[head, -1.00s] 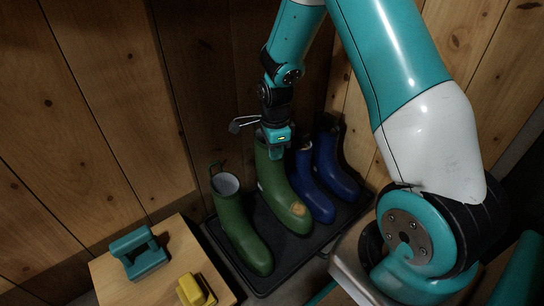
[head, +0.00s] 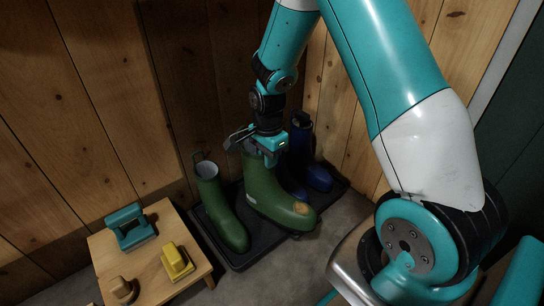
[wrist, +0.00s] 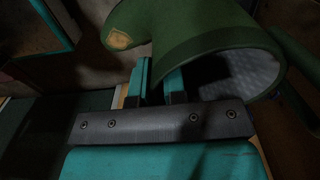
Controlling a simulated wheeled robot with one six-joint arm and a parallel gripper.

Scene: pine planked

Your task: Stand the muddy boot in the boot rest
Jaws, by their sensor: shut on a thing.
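The muddy boot (head: 275,198) is green with a brown patch on its toe. My gripper (head: 270,158) is shut on the rim of its shaft and holds it roughly upright, apparently above the black tray (head: 242,260), in front of the blue boots. In the wrist view the two fingers (wrist: 158,82) pinch the rim of the boot (wrist: 200,28); its grey lining shows at the right and the patch at upper left. A teal, open-framed piece (head: 130,228), apparently the boot rest, stands empty on the small wooden table at the left.
Another green boot (head: 222,212) stands at the tray's left; blue boots (head: 312,172) stand at its right, partly hidden. The wooden table (head: 150,275) also bears a yellow block-like thing (head: 177,262) and a brown wooden one (head: 121,290). Plank walls close in behind.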

